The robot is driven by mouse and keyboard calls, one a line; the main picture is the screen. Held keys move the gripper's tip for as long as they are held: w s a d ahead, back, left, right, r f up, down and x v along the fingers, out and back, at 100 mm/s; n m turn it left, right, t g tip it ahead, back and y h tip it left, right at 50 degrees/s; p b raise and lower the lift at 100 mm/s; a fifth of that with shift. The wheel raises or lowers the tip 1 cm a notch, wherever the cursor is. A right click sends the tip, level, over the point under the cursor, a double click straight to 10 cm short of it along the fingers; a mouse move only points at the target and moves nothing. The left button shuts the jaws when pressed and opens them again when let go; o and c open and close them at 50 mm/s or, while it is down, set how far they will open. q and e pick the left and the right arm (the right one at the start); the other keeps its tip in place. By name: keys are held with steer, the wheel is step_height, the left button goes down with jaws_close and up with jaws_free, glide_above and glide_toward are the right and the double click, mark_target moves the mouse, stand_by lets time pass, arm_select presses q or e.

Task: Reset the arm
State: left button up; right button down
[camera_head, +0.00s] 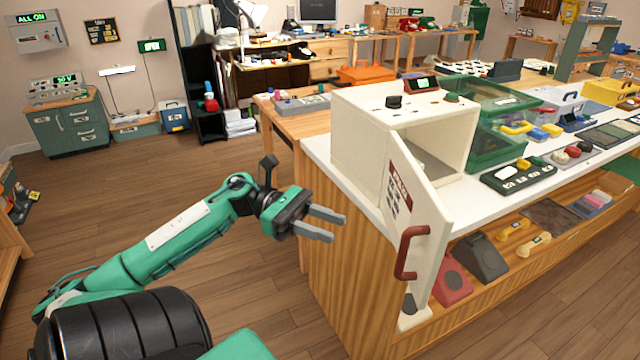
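My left arm (180,232) comes in from the lower left and is stretched forward over the floor. My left gripper (336,227) is open and empty, its two grey fingers apart and pointing right. It appears close to the wooden side of the counter (345,275); whether it touches cannot be told. My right arm and gripper do not show.
A white box (372,135) stands on the counter with its door (410,215) swung open toward me; the door has a red handle (408,252). Phones, including a red one (452,283), sit on the shelf below. The wooden floor (130,190) at left is clear.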

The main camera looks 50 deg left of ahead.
arm_select(q)
steer(key=shift+s+a, duration=0.2)
steer(key=shift+a, duration=0.3)
